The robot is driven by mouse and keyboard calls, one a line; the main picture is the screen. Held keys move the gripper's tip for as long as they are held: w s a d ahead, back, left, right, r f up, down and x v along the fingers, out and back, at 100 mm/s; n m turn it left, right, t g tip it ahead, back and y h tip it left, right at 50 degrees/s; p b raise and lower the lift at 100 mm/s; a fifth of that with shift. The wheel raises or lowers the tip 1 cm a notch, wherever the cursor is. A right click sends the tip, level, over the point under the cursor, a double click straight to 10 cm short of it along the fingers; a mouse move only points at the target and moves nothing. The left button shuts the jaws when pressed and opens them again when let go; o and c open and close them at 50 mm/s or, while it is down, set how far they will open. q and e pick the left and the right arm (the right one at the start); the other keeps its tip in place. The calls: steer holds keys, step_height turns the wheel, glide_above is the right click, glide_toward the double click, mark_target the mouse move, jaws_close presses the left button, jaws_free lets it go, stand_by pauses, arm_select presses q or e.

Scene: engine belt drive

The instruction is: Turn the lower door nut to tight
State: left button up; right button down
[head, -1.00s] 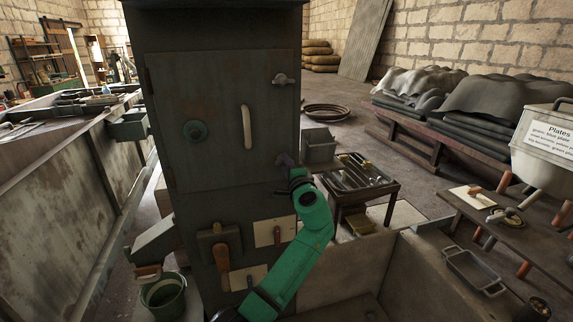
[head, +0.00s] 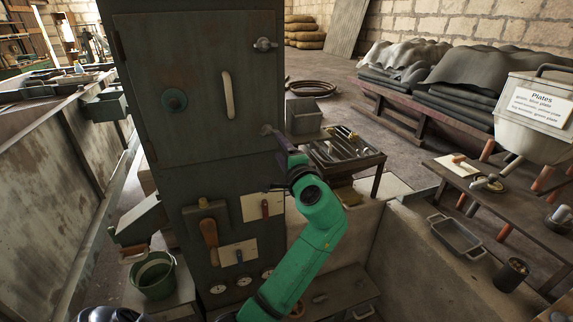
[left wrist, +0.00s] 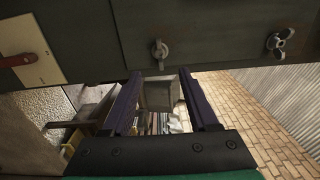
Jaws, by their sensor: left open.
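The lower door nut (head: 268,130) is a small grey metal piece at the lower right corner of the dark cabinet door (head: 205,85). In the left wrist view the lower nut (left wrist: 160,50) shows as a round knob with a short lug, just past the fingertips and roughly centred between them. My left gripper (head: 279,139) is open and empty close below the nut, with purple-grey fingers. The open fingers (left wrist: 158,72) look apart from the nut. The upper door nut (head: 264,44) is a winged piece at the door's upper right.
A pale vertical handle (head: 228,94) and a teal round knob (head: 174,100) are on the door. Below it are a red lever (head: 265,208) and a brown-handled lever (head: 210,235). A tool tray table (head: 345,155) stands right behind my arm.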

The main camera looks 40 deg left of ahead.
arm_select(q)
steer(key=v, duration=0.5)
steer(key=shift+b, duration=0.4)
